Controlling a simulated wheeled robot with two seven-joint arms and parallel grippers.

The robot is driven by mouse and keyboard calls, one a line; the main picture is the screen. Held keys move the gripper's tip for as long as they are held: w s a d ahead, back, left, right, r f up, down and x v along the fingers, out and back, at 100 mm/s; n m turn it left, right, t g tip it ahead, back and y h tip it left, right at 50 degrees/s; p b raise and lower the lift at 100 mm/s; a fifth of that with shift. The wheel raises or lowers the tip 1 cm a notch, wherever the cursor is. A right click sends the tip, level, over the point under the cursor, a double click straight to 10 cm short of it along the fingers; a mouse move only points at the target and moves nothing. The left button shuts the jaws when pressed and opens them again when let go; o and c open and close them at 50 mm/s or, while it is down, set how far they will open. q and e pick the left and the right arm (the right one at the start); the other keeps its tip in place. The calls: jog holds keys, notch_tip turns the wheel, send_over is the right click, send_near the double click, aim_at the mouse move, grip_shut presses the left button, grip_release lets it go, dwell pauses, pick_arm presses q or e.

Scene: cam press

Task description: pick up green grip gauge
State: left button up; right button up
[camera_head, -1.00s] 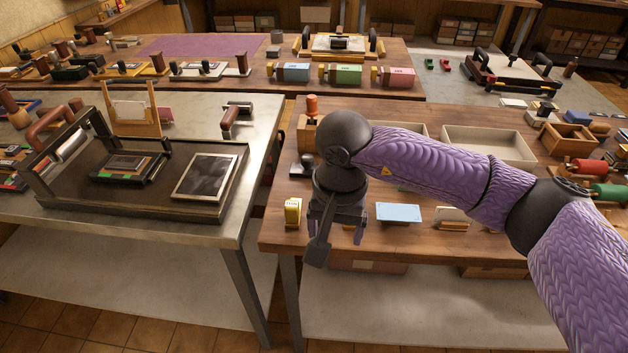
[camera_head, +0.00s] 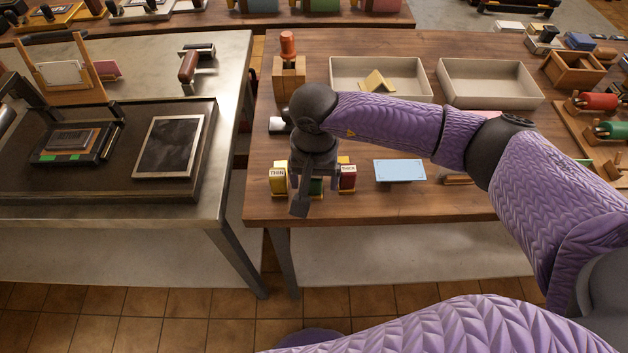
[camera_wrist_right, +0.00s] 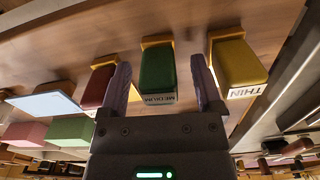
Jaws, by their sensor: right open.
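The green grip gauge (camera_wrist_right: 157,72), labelled MEDIUM, stands in the middle of a row of three in the right wrist view. It lies between the two fingers of my right gripper (camera_wrist_right: 163,85), which is open with a gap on each side. In the head view, a sliver of the green gauge (camera_head: 316,187) shows behind my right gripper (camera_head: 312,190), which hides most of it. A yellow gauge labelled THIN (camera_head: 278,178) stands to its left and a red gauge labelled THICK (camera_head: 347,178) to its right. My left gripper is not in view.
A light blue card on a stand (camera_head: 400,170) stands right of the gauges. Two beige trays (camera_head: 490,95) and a wooden block with an orange-topped tool (camera_head: 288,75) are behind. The metal table (camera_head: 225,120) is at left, across a gap.

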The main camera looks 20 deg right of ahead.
grip_shut()
dwell(0.3)
jog(key=shift+r, duration=0.1)
